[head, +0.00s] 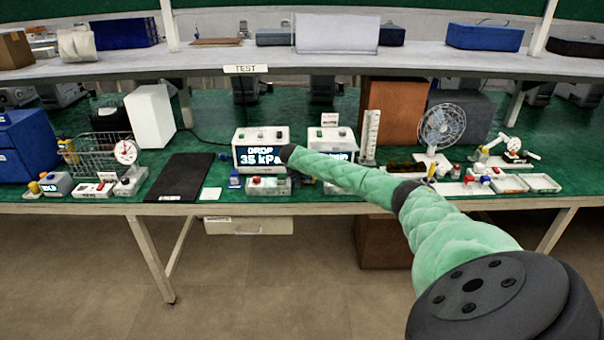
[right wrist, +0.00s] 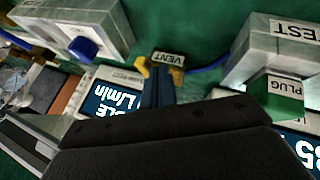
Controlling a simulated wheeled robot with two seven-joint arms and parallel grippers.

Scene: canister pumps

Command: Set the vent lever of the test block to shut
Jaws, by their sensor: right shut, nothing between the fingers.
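In the right wrist view, which looks upside down, the grey test block (right wrist: 262,45) marked TEST stands at the right with a green PLUG cap (right wrist: 277,100). A small VENT label (right wrist: 168,60) is in the middle beside blue tubing. Yellow parts (right wrist: 142,68) show on both sides of my fingers; they look like the vent lever, mostly hidden, and I cannot tell its setting. My right gripper (right wrist: 157,88) is shut and empty, close to the yellow parts; contact is unclear. In the head view my right arm's dark end (head: 288,153) is in front of the displays. My left gripper is out of view.
A display unit (head: 240,138) reads DROP 35 kPa; a second display is mostly behind my arm. A block with a blue knob (right wrist: 82,47) stands on the other side of the vent. A black mat (head: 182,177) and wire basket (head: 95,155) lie left, a fan (head: 441,128) right.

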